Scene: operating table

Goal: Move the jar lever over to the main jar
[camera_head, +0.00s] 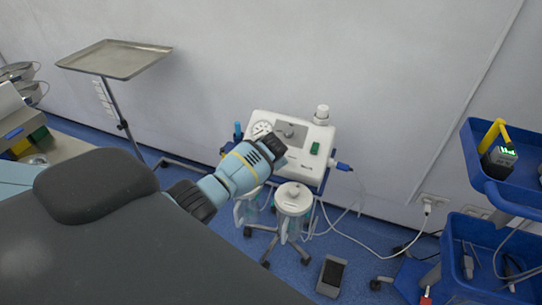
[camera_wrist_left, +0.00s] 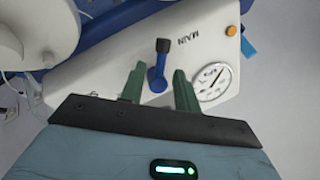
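The jar lever (camera_wrist_left: 157,72) is blue with a black end and sits on the white panel of the suction unit (camera_head: 318,139). In the left wrist view its black end points to the top of the picture, beside the printed word MAIN. My left gripper (camera_wrist_left: 159,69) has its two green fingers apart, one on each side of the lever, with a gap on both sides. In the head view my left gripper (camera_head: 276,146) is over the unit's front and covers part of it. Two lidded jars (camera_head: 293,199) (camera_head: 247,207) hang below the panel. My right gripper is not in view.
A round gauge (camera_wrist_left: 212,81) is beside the right finger. A dark padded table (camera_head: 120,250) fills the lower left. A metal tray stand (camera_head: 115,59) is at the back left, a blue trolley (camera_head: 510,165) at the right. A foot pedal (camera_head: 332,275) and cables lie on the floor.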

